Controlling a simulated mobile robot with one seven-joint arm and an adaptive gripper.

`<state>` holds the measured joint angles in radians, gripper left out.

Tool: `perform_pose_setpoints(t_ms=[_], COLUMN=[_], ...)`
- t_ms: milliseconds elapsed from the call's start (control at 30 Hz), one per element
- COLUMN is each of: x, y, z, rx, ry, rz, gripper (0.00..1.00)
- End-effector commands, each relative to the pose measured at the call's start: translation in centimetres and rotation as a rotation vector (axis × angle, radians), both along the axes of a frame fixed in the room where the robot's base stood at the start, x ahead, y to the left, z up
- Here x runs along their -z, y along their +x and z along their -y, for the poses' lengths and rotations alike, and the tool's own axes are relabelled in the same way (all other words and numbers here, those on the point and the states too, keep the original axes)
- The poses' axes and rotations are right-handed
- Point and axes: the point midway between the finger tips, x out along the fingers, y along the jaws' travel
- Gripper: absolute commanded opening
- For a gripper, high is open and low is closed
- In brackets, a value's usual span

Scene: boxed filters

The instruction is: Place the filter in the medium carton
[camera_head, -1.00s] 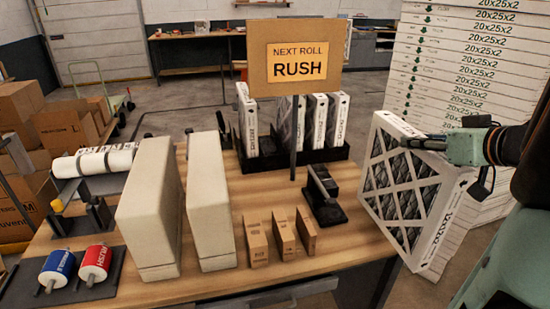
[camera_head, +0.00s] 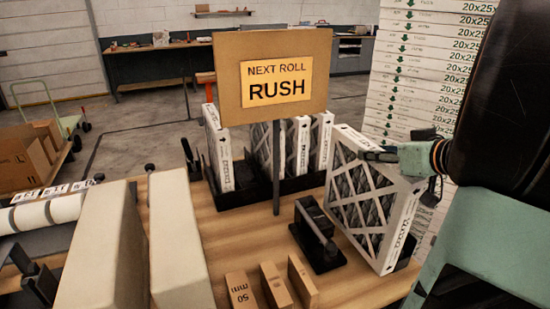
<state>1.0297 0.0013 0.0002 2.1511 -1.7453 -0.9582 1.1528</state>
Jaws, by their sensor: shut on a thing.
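My gripper (camera_head: 378,154) is shut on the upper edge of a white-framed pleated filter (camera_head: 368,207) at the right. The filter hangs upright and slightly tilted, its dark mesh face toward the left. Its lower part is in front of the table's right side; I cannot tell whether it touches anything. The left one reads "50 mm". No carton is labelled medium in view.
Two tall cream blocks (camera_head: 178,255) stand at the left front. A NEXT ROLL RUSH sign (camera_head: 272,110) rises mid-table. Behind it, several filters (camera_head: 218,150) stand in a black rack. A black device (camera_head: 318,240) sits between the cartons and the held filter. Stacked white boxes (camera_head: 415,70) stand behind.

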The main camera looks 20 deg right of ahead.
Motion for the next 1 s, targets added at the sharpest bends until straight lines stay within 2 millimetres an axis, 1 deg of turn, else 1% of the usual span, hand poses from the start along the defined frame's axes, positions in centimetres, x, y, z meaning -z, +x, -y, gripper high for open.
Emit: perform_pose_setpoints(t_ms=[33, 167, 300, 400, 500, 733, 867, 900, 1000], x=[0.7, 1.9, 4.3, 5.7, 6.2, 6.1, 6.4, 6.4, 6.4], y=[0.0, 0.0, 0.0, 0.0, 0.0, 0.0, 0.0, 0.0, 0.0], z=[0.0, 0.0, 0.0, 0.0, 0.0, 0.0, 0.0, 0.0, 0.0], rx=[0.001, 0.002, 0.002, 0.002, 0.001, 0.0, 0.0, 0.0, 0.0], ry=[0.003, 0.001, 0.004, 0.002, 0.0, -0.001, 0.0, -0.001, -0.001], rz=[0.0, 0.001, 0.0, 0.0, 0.001, 0.001, 0.001, 0.001, 0.001], gripper=[0.0, 0.0, 0.0, 0.0, 0.0, 0.0, 0.0, 0.36, 0.47])
